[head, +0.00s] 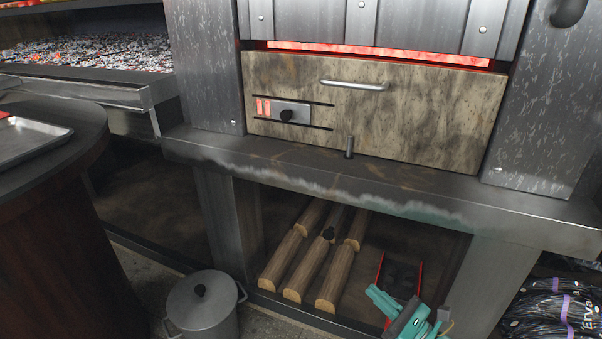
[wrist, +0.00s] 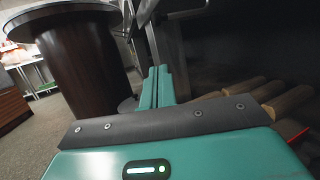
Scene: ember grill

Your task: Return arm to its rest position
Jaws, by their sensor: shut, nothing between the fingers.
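My gripper (head: 410,318) shows at the bottom of the head view, in front of the lower shelf opening of the grill. Its teal fingers are together with nothing held. In the wrist view the teal fingers (wrist: 156,88) are shut side by side, pointing past the round table. The grill's stone-patterned front door (head: 420,110) is lowered a little, with a red glow along its top edge. It has a metal handle (head: 353,85) and a slider plate with a dark knob (head: 285,112).
Logs (head: 280,262) lie on the lower shelf, with a red-edged dark item (head: 400,275) beside them. A lidded metal pot (head: 203,305) stands on the floor. A round dark table (head: 50,190) with a metal tray (head: 30,142) stands left. Dark bags (head: 550,310) lie at lower right.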

